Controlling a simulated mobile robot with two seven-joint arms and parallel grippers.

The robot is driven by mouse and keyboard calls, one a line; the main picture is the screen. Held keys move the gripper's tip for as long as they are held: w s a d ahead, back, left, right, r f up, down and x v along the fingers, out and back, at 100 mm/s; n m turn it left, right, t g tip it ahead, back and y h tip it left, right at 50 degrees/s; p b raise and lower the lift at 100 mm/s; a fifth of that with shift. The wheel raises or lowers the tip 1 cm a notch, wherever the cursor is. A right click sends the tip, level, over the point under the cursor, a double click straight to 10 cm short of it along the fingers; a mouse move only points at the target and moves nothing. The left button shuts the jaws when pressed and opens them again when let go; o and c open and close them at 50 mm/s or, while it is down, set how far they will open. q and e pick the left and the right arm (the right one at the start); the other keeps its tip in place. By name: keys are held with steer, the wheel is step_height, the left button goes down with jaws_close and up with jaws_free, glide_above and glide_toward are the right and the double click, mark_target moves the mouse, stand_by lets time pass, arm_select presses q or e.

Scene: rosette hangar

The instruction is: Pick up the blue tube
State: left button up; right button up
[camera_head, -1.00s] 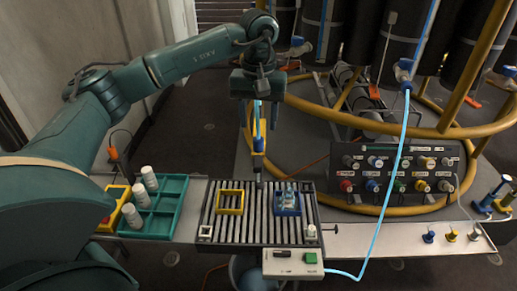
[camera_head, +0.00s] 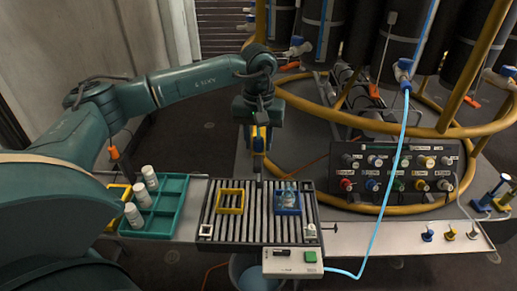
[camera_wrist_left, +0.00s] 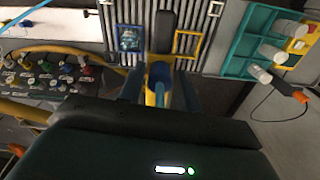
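A slim upright blue-and-yellow piece (camera_head: 258,140), which looks like the blue tube, stands behind the roller bed on a dark grey post. In the left wrist view its blue part (camera_wrist_left: 159,73) lies between my fingers, with yellow beside it. My left gripper (camera_head: 258,128) points down over its upper part and hides that part in the head view. In the wrist view the fingers (camera_wrist_left: 160,95) stand apart on either side of it, with a gap at the right finger; contact cannot be judged. My right gripper is not in view.
The roller bed (camera_head: 240,237) carries a yellow frame (camera_head: 229,203) and a blue tray (camera_head: 288,203). A teal rack (camera_head: 165,215) with white bottles is at left. A connector panel (camera_head: 400,172), yellow rings and a light-blue hose (camera_head: 400,160) are at right.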

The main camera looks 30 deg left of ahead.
arm_select(q)
steer(key=c, duration=0.6)
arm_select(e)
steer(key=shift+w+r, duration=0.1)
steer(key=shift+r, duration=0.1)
arm_select(q)
steer(key=shift+r, duration=0.1)
